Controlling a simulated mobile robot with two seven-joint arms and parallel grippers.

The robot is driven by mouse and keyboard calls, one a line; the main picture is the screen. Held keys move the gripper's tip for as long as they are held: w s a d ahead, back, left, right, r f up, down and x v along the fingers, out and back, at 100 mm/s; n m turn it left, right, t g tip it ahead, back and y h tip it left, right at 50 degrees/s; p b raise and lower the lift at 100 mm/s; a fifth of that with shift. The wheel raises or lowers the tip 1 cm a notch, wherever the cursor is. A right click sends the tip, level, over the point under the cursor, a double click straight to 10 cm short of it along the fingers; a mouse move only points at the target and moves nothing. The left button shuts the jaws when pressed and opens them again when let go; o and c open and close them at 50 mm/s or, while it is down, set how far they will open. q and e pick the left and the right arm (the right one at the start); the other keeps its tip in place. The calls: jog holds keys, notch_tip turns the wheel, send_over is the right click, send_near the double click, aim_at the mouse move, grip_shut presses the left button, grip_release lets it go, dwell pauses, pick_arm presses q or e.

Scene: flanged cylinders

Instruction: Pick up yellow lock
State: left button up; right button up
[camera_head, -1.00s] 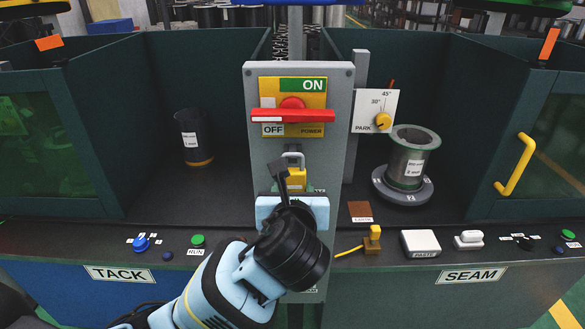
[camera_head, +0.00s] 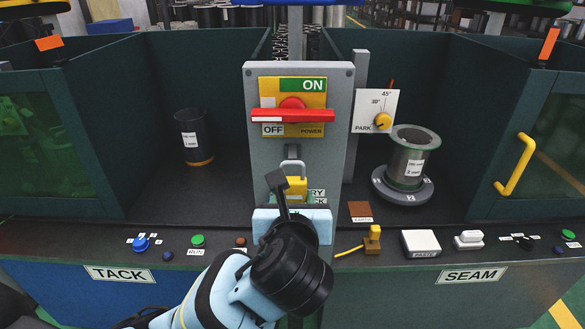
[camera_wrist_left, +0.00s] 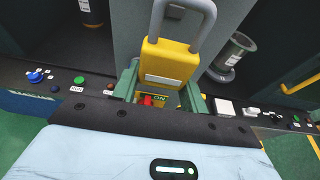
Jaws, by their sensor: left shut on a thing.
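The yellow lock (camera_head: 296,187) with its grey shackle is in front of the grey power panel (camera_head: 262,160), below the red switch handle (camera_head: 292,115). In the left wrist view the lock (camera_wrist_left: 171,62) stands upright, shackle up, between the green fingers of my left gripper (camera_wrist_left: 163,88). The gripper is shut on its lower body. In the head view my wrist and a dark camera arm partly hide the lock and the fingers. The shackle shows below the dark hasp (camera_head: 291,152) and looks apart from it. My right gripper is not in view.
A dark cylinder (camera_head: 194,140) stands in the left bay and a flanged cylinder (camera_head: 407,160) in the right bay. A park dial (camera_head: 382,120) is right of the panel.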

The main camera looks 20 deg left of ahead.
pick_arm(q)
jog(key=shift+v, duration=1.55)
jog(key=shift+s+f, duration=0.15)
